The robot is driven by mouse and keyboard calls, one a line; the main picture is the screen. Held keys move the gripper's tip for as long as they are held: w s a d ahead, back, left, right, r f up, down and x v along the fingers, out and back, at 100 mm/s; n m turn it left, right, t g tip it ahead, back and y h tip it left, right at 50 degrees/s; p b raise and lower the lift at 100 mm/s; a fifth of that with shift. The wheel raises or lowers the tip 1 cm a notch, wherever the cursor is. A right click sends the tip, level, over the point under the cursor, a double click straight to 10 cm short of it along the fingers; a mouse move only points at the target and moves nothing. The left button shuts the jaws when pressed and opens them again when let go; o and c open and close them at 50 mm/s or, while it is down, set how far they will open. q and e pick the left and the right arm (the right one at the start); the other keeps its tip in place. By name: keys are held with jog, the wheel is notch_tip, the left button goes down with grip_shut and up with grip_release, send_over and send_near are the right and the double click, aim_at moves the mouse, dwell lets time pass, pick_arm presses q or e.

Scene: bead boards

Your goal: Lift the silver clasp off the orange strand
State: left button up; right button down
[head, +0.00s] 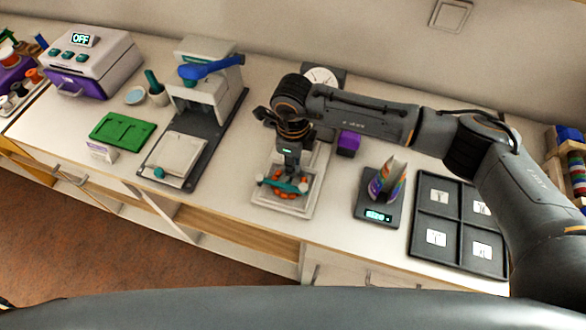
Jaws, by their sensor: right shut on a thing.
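The orange strand (286,194) lies in a loop of orange beads on a pale board (263,205) at the middle of the counter. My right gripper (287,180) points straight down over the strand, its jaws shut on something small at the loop. I take this to be the silver clasp, which is hidden by the jaws. A teal piece shows across the strand at the fingertips. I cannot tell whether the clasp is clear of the strand. My left gripper is not in view.
A scale (377,213) with a colourful cone-shaped thing and a dark four-part tray (459,228) stand to the right. A purple block (348,144) is behind them. A grey press-like machine (206,100) and a green tray (122,132) stand left. The counter's front edge is close.

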jog(key=shift+r, duration=0.1)
jog(key=shift+r+p, duration=1.2)
jog(key=shift+r, duration=1.25)
